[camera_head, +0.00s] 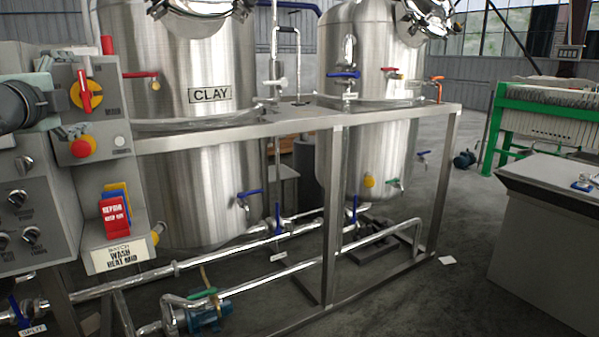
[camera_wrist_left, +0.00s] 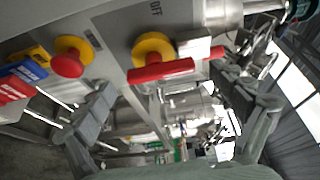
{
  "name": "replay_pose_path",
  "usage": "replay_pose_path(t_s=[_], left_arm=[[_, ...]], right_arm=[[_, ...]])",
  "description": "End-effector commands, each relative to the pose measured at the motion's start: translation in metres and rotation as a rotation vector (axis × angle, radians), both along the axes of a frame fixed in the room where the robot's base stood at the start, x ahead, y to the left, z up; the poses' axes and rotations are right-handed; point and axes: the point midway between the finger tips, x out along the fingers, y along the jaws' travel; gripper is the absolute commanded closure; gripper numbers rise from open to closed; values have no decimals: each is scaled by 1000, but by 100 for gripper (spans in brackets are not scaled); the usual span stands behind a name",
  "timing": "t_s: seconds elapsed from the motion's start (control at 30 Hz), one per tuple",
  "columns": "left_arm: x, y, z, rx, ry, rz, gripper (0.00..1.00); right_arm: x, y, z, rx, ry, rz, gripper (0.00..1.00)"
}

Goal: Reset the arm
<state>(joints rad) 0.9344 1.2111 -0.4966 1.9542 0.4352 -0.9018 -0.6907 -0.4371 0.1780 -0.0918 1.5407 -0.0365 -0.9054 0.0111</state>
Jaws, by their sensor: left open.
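My left gripper (camera_head: 50,88) is at the left edge of the head view, in front of the grey control panel and just left of its main switch. The left wrist view shows its two grey fingers (camera_wrist_left: 165,88) spread apart with nothing held between them. The main switch has a red handle (camera_head: 84,90) on a yellow disc. In the wrist view the red handle (camera_wrist_left: 160,70) lies just beyond the fingertips, towards the top. I cannot tell whether a finger touches it. My right gripper is in neither view.
A red mushroom button (camera_head: 82,147) and red, blue and yellow tags (camera_head: 114,212) are on the panel near the gripper. Two steel tanks (camera_head: 205,90) stand behind a metal frame (camera_head: 330,215) with pipes. Open floor lies at the front right, beside a grey cabinet (camera_head: 545,245).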

Motion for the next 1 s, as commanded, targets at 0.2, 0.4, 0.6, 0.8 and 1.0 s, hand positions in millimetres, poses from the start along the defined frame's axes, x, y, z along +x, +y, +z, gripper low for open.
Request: replay_pose_path(t_s=[0.2, 0.4, 0.6, 0.8, 1.0], left_arm=[[15, 2, 0, 1, 0, -1, 5], [15, 2, 0, -4, -4, 0, 5], [13, 2, 0, -3, -2, 0, 5], [-8, 0, 0, 5, 1, 2, 5], [-46, -6, -1, 9, 2, 3, 5]], right_arm=[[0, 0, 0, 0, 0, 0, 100], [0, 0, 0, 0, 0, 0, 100], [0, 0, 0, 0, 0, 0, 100], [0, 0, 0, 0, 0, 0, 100], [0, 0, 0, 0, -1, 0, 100]])
